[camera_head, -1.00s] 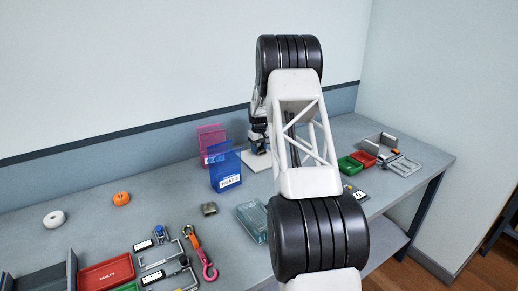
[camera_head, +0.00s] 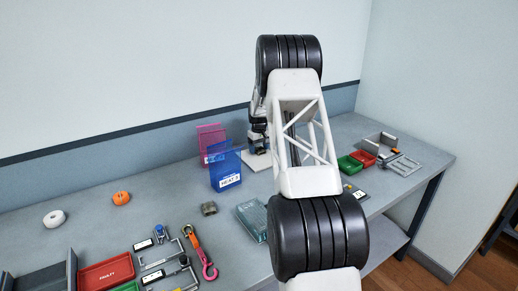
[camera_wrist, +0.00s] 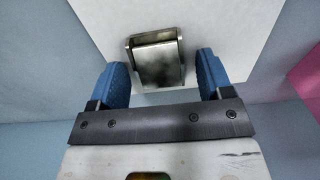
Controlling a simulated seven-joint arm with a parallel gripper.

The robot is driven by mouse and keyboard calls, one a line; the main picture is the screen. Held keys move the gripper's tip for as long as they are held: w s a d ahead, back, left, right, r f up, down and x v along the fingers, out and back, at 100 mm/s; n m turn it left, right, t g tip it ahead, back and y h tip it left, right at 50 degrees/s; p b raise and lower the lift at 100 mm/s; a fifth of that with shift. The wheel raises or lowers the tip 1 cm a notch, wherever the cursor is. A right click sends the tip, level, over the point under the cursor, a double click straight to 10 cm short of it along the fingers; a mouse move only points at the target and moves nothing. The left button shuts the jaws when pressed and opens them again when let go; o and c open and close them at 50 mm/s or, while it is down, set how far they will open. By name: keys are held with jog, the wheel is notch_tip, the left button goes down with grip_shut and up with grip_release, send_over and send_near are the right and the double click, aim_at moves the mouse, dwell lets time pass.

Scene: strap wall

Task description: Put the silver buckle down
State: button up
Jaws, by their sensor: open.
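The silver buckle (camera_wrist: 160,62) shows in the wrist view as a worn metal piece with a frame bar at its far end. It lies over a white plate (camera_wrist: 226,32), between the two blue fingers of my gripper (camera_wrist: 163,66). The fingers are open, with a visible gap on each side of the buckle. In the head view my gripper (camera_head: 258,143) is low over the white plate (camera_head: 257,161) near the wall, partly hidden by my arm. The buckle there is hidden.
A blue bin (camera_head: 226,171) and a pink bin (camera_head: 210,140) stand just left of my gripper. A small metal piece (camera_head: 209,209) and a clear tray (camera_head: 252,220) lie in front. Red (camera_head: 362,158) and green (camera_head: 349,164) trays are to the right.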

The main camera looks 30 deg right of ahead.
aim_at(259, 148)
notch_tip(259, 148, up, 12)
dwell(0.7)
jog(key=shift+r, duration=0.1)
dwell(0.6)
jog(key=s+a+r+t, duration=0.1)
jog(key=s+a+r, duration=0.8)
jog(key=s+a, duration=0.45)
jog(key=s+a+r, duration=1)
jog(key=s+a, duration=0.3)
jog(key=a, duration=0.2)
jog(key=s+a+f, duration=0.2)
jog(key=s+a, duration=0.3)
jog(key=s, duration=0.7)
jog(key=s+a+f+t, duration=0.1)
jog(key=s+a, duration=0.4)
jog(key=s, duration=0.7)
jog(key=s+a+f, duration=0.3)
jog(key=s+a, duration=0.2)
jog(key=s, duration=0.6)
jog(key=shift+s+t, duration=0.3)
jog(key=shift+s, duration=0.1)
